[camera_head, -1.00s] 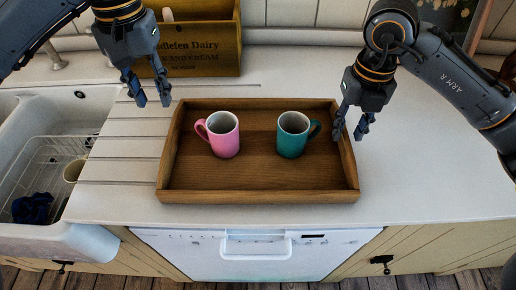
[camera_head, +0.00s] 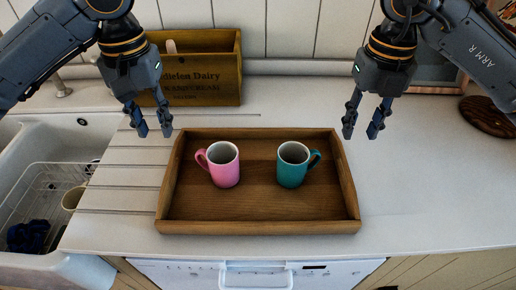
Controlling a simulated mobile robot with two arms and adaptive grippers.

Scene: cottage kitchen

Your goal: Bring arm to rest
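My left gripper (camera_head: 153,127) is open and empty, above the drainboard at the tray's upper left. My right gripper (camera_head: 363,130) is open and empty, above the counter by the tray's upper right corner. The wooden tray (camera_head: 260,212) lies flat on the counter. A pink mug (camera_head: 226,172) stands upright in its left half with its handle to the left. A teal mug (camera_head: 291,172) stands upright to its right with its handle to the right. Neither gripper touches the mugs.
A wooden dairy crate (camera_head: 208,90) stands at the back against the tiles. A round wooden board (camera_head: 487,116) lies at the right. The counter (camera_head: 420,180) right of the tray is clear.

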